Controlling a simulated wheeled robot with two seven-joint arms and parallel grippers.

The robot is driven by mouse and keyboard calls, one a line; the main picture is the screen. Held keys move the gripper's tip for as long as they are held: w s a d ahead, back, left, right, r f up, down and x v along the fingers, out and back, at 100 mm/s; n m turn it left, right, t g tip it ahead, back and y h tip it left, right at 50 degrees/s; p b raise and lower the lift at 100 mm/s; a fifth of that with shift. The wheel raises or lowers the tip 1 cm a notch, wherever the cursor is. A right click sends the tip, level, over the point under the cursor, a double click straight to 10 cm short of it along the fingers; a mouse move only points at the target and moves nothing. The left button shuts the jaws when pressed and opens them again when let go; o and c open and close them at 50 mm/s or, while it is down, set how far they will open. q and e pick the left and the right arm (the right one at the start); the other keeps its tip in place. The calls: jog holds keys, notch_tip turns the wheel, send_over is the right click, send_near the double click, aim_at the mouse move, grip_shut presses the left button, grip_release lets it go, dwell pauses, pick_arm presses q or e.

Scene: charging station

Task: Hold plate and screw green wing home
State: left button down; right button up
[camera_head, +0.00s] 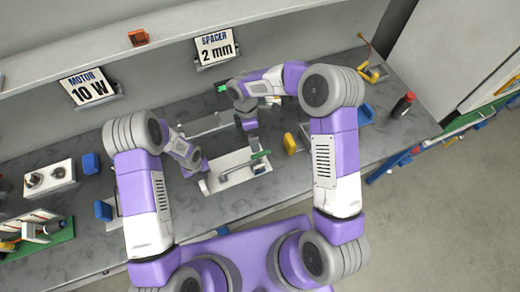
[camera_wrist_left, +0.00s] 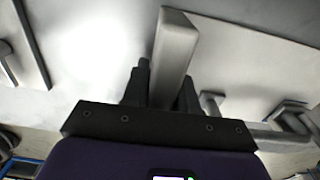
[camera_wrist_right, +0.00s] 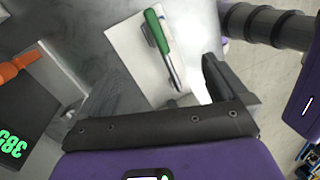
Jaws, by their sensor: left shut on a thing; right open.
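A white plate (camera_head: 232,172) lies on the grey bench in front of me. A green bar-shaped piece (camera_head: 261,155), which looks like the green wing, is at the plate's right end. In the right wrist view the green piece (camera_wrist_right: 157,32) lies over the pale plate (camera_wrist_right: 128,45), with a slim metal part beside it. My left gripper (camera_head: 203,178) is at the plate's left end, shut on a grey upright bar (camera_wrist_left: 175,50). My right gripper (camera_head: 250,127) is open and empty, behind and above the green piece. I cannot tell how the wing is seated.
A yellow piece (camera_head: 290,143) stands right of the plate. A white block with round knobs (camera_head: 50,178) and blue pieces (camera_head: 91,163) are at left. A red-capped bottle (camera_head: 403,104) is at far right. Signs (camera_head: 216,47) stand behind. A green-digit display (camera_wrist_right: 14,145) is near the right gripper.

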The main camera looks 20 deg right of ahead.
aim_at(261, 153)
jog(key=f+n, duration=0.3)
jog(key=n, duration=0.4)
jog(key=s+d+f+n+g, duration=0.1)
jog(key=f+n, duration=0.2)
jog(key=n, duration=0.3)
jog(key=s+d+f+n+g, duration=0.1)
jog(key=f+n, duration=0.2)
jog(key=n, duration=0.4)
jog(key=shift+d+f+n, duration=0.1)
jog(key=shift+f+n, duration=0.1)
jog(key=shift+n, duration=0.1)
jog(key=c, duration=0.9)
jog(key=shift+o, duration=0.2)
jog(key=shift+w, duration=0.1)
